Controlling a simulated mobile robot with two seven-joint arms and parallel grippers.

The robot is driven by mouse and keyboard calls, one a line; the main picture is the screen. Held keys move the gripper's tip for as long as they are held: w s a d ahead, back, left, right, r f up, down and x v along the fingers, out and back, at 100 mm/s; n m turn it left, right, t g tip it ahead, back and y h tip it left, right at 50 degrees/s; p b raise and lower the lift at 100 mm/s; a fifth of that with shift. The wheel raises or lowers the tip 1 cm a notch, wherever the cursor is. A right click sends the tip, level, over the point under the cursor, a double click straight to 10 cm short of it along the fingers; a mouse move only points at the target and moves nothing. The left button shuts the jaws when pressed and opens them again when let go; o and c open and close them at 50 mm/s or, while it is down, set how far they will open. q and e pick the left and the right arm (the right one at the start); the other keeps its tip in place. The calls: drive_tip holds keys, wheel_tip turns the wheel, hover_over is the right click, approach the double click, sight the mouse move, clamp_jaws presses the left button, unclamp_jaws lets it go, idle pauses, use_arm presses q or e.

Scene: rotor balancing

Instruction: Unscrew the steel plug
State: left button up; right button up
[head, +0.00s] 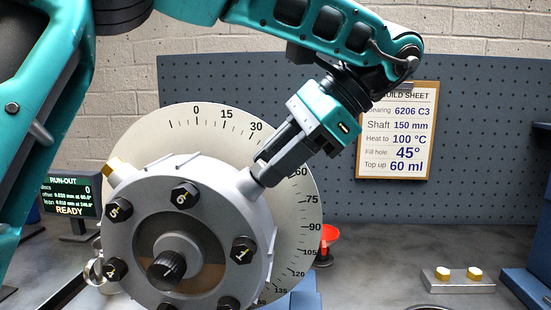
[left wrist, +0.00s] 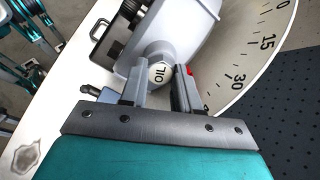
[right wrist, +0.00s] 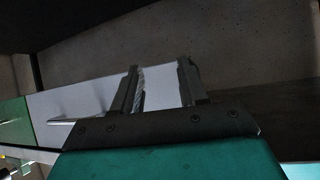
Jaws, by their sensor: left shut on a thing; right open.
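The grey rotor housing (head: 228,190) stands in front of a round degree dial (head: 300,205). The steel plug (left wrist: 160,73), a hex head marked OIL, sits at the housing's upper right rim, on a short boss (head: 248,183). My left gripper (head: 262,176) comes down at a slant from the upper right and is shut on the steel plug; its fingers (left wrist: 162,88) lie on either side of the head. The fingers hide the plug in the head view. My right gripper (right wrist: 160,88) is open and empty in the right wrist view; the head view does not show it.
A grey block with two brass pieces (head: 458,280) lies on the bench at right. A red funnel (head: 329,234) stands behind the dial. The build sheet (head: 397,130) hangs on the pegboard. A run-out display (head: 70,195) stands left.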

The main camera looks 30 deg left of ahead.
use_arm(q)
drive_tip(key=o, duration=1.1)
use_arm(e)
drive_tip(key=shift+w+r, duration=0.2)
drive_tip(key=shift+w, duration=0.05)
use_arm(q)
drive_tip(key=shift+c, duration=0.2)
drive_tip(key=m+p, duration=0.2)
drive_tip(key=m, duration=0.1)
drive_tip(key=r+m+p, duration=0.1)
drive_tip(key=m+p, duration=0.2)
drive_tip(key=shift+m, duration=0.3)
drive_tip(key=m+p, duration=0.5)
drive_tip(key=m, duration=0.2)
drive_tip(key=shift+p, duration=0.4)
drive_tip(key=shift+f+m, duration=0.25)
drive_tip(key=shift+m, duration=0.95)
drive_tip(key=shift+f+m, duration=0.2)
drive_tip(key=shift+m, duration=1)
use_arm(e)
wheel_tip(320, 180, up, 8)
drive_tip(key=s+d, duration=0.1)
drive_tip(key=d, duration=0.1)
drive_tip(key=shift+s+h, duration=0.15)
drive_tip(key=shift+h, duration=0.25)
